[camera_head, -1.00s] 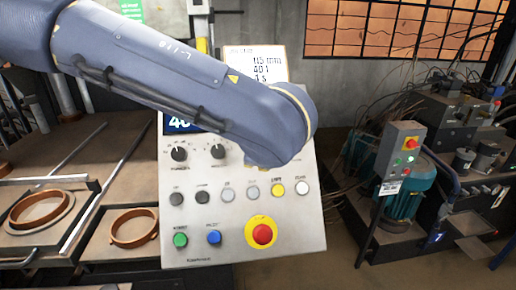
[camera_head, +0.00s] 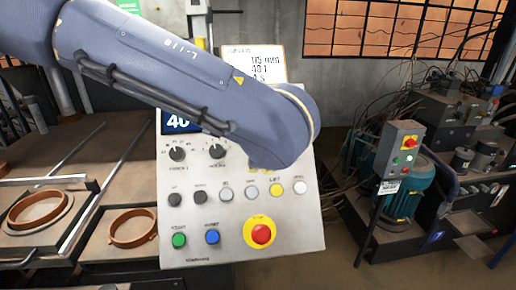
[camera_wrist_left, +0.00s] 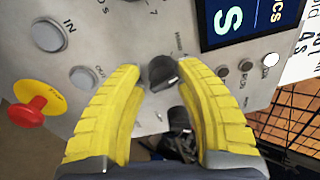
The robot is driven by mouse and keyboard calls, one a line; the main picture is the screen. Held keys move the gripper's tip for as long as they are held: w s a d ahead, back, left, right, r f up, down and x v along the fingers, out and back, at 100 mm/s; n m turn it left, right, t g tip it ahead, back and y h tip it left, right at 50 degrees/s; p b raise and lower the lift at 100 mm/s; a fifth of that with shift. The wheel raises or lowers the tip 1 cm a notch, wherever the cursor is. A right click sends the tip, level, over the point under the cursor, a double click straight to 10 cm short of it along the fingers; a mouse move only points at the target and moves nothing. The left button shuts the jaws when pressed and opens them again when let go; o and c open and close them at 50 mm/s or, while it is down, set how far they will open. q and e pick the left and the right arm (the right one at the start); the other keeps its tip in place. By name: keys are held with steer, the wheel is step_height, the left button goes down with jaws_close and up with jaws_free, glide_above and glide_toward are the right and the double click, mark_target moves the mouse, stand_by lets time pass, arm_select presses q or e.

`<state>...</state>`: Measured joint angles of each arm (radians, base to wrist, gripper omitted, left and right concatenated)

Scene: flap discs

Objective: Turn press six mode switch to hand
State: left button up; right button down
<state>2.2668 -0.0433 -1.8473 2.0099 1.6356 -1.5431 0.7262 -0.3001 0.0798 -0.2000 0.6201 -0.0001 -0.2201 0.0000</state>
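The grey control panel (camera_head: 290,228) stands upright in the middle of the head view. It has a display (camera_head: 178,122), two black rotary knobs (camera_head: 178,153) (camera_head: 217,151) and rows of buttons. My left arm crosses its upper part and hides my left gripper and whatever lies behind. In the left wrist view, the yellow fingers of my left gripper (camera_wrist_left: 161,80) are apart, one on each side of a black rotary switch (camera_wrist_left: 162,71). I cannot tell whether they touch it. Its label is too small to read. My right gripper is not in view.
The red emergency stop (camera_head: 261,234) is low on the panel, near the left edge of the wrist view. Green (camera_head: 179,240) and blue (camera_head: 212,237) buttons are beside it. A post-mounted control box (camera_head: 401,150) and motor stand at right. Orange rings (camera_head: 132,228) lie on worktables at left.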

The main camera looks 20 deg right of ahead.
arm_select(q)
steer(key=shift+w+a+r, duration=0.1)
steer(key=shift+a+r, duration=0.05)
steer(key=shift+r, duration=0.1)
steer(key=shift+s+r, duration=0.15)
steer(key=shift+s, duration=0.1)
steer(key=v, duration=1.1)
steer(key=shift+s, duration=0.15)
steer(key=shift+o, duration=0.4)
